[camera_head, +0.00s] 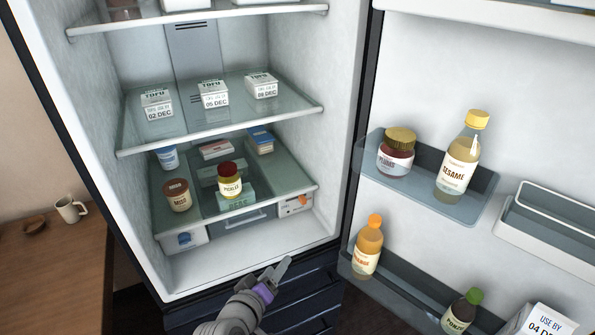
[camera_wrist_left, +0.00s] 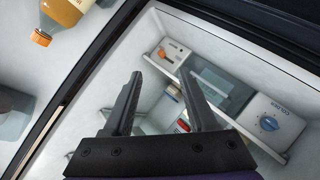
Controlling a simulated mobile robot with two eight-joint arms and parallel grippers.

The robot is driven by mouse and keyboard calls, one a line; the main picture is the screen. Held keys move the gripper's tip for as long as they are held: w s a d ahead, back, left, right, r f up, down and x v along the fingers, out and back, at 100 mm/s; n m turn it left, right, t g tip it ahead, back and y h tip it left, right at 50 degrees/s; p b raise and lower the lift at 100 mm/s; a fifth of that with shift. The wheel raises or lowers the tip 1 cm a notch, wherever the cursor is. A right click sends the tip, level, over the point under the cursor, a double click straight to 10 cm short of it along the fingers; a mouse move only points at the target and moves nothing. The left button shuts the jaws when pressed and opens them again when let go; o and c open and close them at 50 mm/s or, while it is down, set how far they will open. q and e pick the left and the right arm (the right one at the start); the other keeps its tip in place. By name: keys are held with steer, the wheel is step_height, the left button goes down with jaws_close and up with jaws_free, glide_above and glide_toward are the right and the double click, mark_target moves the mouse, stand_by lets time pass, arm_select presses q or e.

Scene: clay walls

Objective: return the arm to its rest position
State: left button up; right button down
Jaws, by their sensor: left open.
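My left gripper (camera_head: 276,279) is at the bottom of the head view, in front of the lower edge of the open fridge (camera_head: 225,271). Its arm shows below it. In the left wrist view its two dark fingers (camera_wrist_left: 160,92) stand apart with nothing between them. The fingers point toward the fridge interior and appear apart from everything. My right gripper is not in view.
The fridge door (camera_head: 460,60) stands open at right, its bins holding bottles, jars and a carton. Glass shelves (camera_head: 225,125) hold tofu packs and jars. A wooden counter (camera_head: 50,270) with a mug (camera_head: 70,209) is at left.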

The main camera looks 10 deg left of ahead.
arm_select(q)
steer(key=s+a+m+g+y+p, duration=0.1)
steer(key=s+a+m+g+p, duration=0.2)
steer(key=s, duration=0.5)
steer(key=s+a+r+m+g+y+p, duration=0.1)
steer(key=s+a+m+g+y+p, duration=0.1)
steer(key=s+a+m+g+p, duration=0.2)
steer(key=s+p, duration=0.2)
steer(key=s, duration=0.2)
steer(key=shift+s+a+r+g, duration=0.25)
steer(key=shift+a+r+g, duration=0.05)
